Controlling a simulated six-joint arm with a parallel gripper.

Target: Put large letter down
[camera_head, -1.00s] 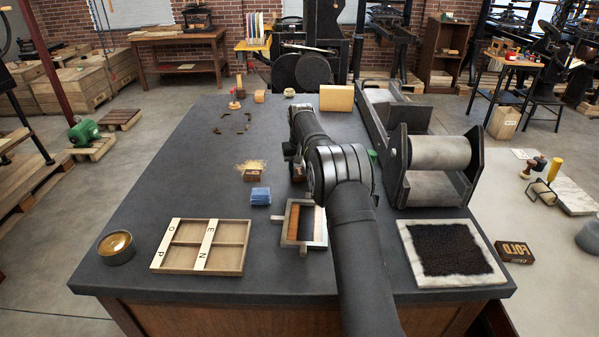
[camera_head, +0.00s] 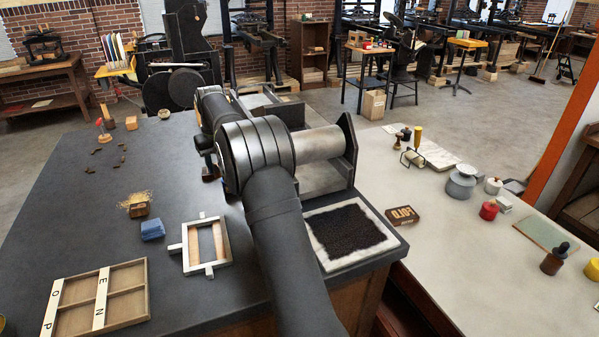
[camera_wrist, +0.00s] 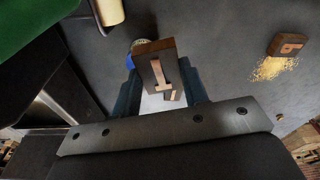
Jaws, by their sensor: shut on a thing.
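My gripper (camera_wrist: 160,78) is shut on a wooden block with a raised letter like an I, the large letter (camera_wrist: 158,72), in the wrist view. The block sits between the two dark fingers. In the head view my gripper (camera_head: 206,155) is mostly hidden behind my arm, above the dark bench (camera_head: 90,220). A small metal frame (camera_head: 223,262) with wooden strips lies in front of it. A wooden tray (camera_head: 146,310) with the letters O, P, E and N lies at the front left.
A roller press (camera_head: 322,146) stands behind my arm to the right. A black inked slab (camera_head: 346,232) lies right of my arm. The left bench is mostly clear.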

